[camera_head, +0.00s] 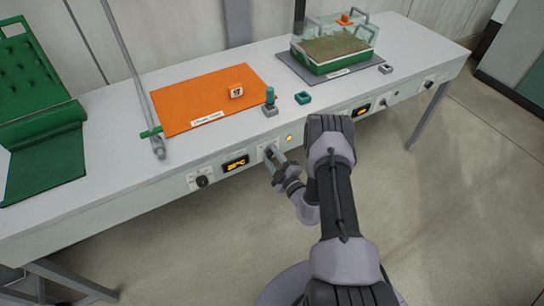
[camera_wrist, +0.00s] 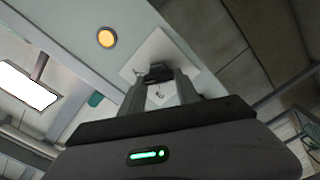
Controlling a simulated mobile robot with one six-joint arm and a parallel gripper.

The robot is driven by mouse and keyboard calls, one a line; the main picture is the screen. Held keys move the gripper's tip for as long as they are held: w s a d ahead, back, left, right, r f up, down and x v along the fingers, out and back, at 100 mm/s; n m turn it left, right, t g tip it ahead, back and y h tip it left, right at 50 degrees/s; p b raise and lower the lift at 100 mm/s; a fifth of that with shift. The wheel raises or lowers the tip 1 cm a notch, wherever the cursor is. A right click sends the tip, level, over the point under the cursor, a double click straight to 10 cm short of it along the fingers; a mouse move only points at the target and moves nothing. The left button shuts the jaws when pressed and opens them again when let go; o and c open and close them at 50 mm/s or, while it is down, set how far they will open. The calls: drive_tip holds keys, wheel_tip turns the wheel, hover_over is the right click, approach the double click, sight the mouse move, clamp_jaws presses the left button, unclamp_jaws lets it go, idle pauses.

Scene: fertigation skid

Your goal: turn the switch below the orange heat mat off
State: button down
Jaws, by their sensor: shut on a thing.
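The orange heat mat (camera_head: 200,98) lies flat on the bench top. On the bench's front panel below it, my gripper (camera_head: 275,163) reaches a switch on a pale plate (camera_head: 266,150). In the wrist view my gripper (camera_wrist: 160,90) has its two fingers closed around the black switch knob (camera_wrist: 158,71) on its plate (camera_wrist: 180,52). The fingers partly hide the knob, and its marks cannot be read. A round amber lamp (camera_wrist: 106,38) beside the plate glows; it also shows in the head view (camera_head: 289,138).
Left of the switch are an amber display (camera_head: 236,163) and a black dial (camera_head: 202,181). A second panel set sits further right, below a clear-lidded green tray (camera_head: 330,50). The floor in front is clear.

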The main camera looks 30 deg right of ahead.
drive_tip(key=n, duration=0.4)
drive_tip(key=shift+f+n, duration=0.15)
drive_tip(key=shift+n, duration=0.15)
drive_tip(key=n, duration=0.3)
drive_tip(key=shift+f+n, duration=0.1)
drive_tip(key=shift+n, duration=0.2)
drive_tip(key=n, duration=0.3)
drive_tip(key=shift+n+b, duration=0.3)
drive_tip(key=shift+f+n, duration=0.15)
drive_tip(key=shift+n, duration=1.65)
drive_tip(key=c, duration=0.9)
unclamp_jaws()
